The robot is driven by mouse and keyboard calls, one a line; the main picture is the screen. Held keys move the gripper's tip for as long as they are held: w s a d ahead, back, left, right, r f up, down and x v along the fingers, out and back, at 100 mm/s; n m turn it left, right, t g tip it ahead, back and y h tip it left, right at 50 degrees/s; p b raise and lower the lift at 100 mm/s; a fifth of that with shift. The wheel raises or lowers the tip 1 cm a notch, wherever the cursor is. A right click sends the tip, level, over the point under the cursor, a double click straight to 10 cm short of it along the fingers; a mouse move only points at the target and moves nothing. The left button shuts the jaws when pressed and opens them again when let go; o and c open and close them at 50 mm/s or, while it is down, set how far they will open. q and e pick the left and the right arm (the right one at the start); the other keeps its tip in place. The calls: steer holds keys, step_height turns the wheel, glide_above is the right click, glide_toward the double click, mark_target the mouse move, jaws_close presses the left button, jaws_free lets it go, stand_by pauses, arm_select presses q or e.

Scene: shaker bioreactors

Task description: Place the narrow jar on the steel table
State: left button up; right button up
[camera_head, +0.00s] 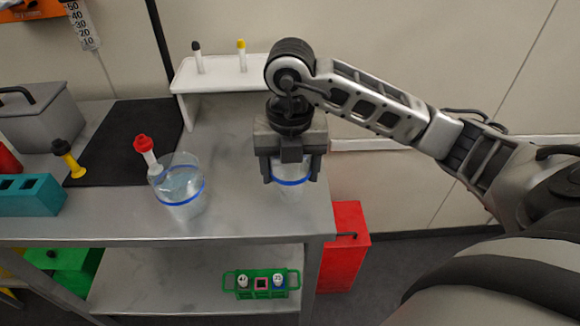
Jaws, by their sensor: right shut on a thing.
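The narrow jar (290,193) is clear with a blue band. My right gripper (290,172) points down and is shut on it, covering its upper part. The jar is over the right end of the steel table (235,222), near the front edge. I cannot tell whether its base touches the top. My left gripper is not in view.
A wider clear jar (184,205) with a blue band stands left of the gripper, with a red-capped tube (145,149) at its rim. A white rack (222,78) with two capped tubes stands behind. A teal block (30,197) is at left. A green rack (262,294) sits on the lower shelf.

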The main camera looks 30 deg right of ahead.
steer(key=shift+f, duration=0.1)
steer(key=shift+f, duration=0.15)
steer(key=o, duration=1)
steer(key=shift+o, duration=0.2)
steer(key=shift+r, duration=0.5)
arm_select(q)
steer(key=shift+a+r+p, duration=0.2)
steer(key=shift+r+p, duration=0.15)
steer(key=shift+p, duration=0.55)
arm_select(e)
step_height(320, 180, up, 12)
steer(key=shift+f, duration=0.25)
